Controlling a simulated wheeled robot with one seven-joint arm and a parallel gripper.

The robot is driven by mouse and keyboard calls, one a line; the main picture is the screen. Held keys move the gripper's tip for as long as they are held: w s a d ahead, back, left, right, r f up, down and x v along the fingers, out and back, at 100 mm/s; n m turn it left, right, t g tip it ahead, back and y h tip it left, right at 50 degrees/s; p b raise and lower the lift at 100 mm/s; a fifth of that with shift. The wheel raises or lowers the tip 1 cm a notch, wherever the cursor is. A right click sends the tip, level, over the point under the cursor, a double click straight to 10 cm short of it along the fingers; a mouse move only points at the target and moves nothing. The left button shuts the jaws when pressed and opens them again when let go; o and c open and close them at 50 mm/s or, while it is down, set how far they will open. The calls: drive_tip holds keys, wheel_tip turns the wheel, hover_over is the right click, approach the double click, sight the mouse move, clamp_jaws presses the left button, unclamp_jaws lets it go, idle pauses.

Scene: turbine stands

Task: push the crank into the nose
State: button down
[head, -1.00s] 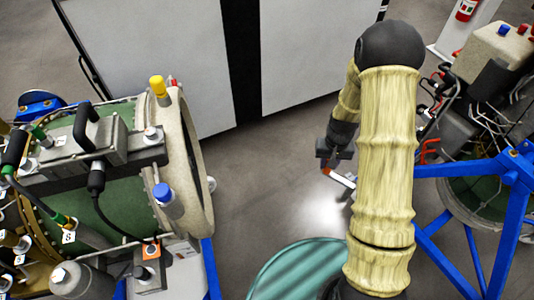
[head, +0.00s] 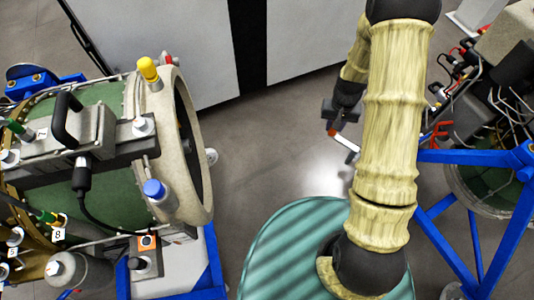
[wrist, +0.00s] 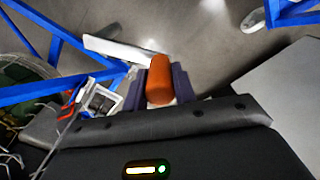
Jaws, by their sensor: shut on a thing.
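My gripper (wrist: 158,88) is shut on the crank's orange handle (wrist: 159,80), which stands between the dark fingers in the wrist view. The crank's pale metal arm (wrist: 112,47) reaches to the left beyond the handle. In the head view the crank (head: 346,142) hangs in the air at my gripper (head: 334,128), over open floor. The turbine at left (head: 110,135) has a wide pale ring (head: 187,110) facing right, apart from the crank. I cannot tell which part is the nose.
Another turbine on a blue stand (head: 448,225) is at right, close to my arm. White panels (head: 318,40) stand behind. Grey floor (head: 265,150) is free between the turbines. A teal round surface (head: 285,240) is at the bottom.

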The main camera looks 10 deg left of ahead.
drive_tip(key=s+a+f+m+g+h+b, duration=0.1)
drive_tip(key=s+a+f+m+g+b, duration=0.1)
drive_tip(key=s+a+f+m+g, duration=0.45)
drive_tip(key=s+a+f+m+g+b, duration=0.1)
drive_tip(key=s+a+m+g, duration=0.3)
drive_tip(key=m, duration=0.6)
drive_tip(key=a+r+m+t+y+b, duration=0.2)
drive_tip(key=a+m+y, duration=0.8)
drive_tip(key=m+y, duration=0.5)
drive_tip(key=t+y+b, duration=0.1)
drive_tip(key=t+y, duration=0.1)
drive_tip(key=shift+s+a+r+y, duration=0.15)
drive_tip(key=shift+s+y, duration=0.2)
drive_tip(key=shift+y, duration=0.05)
drive_tip(key=shift+a+m, duration=0.1)
drive_tip(key=shift+m, duration=0.15)
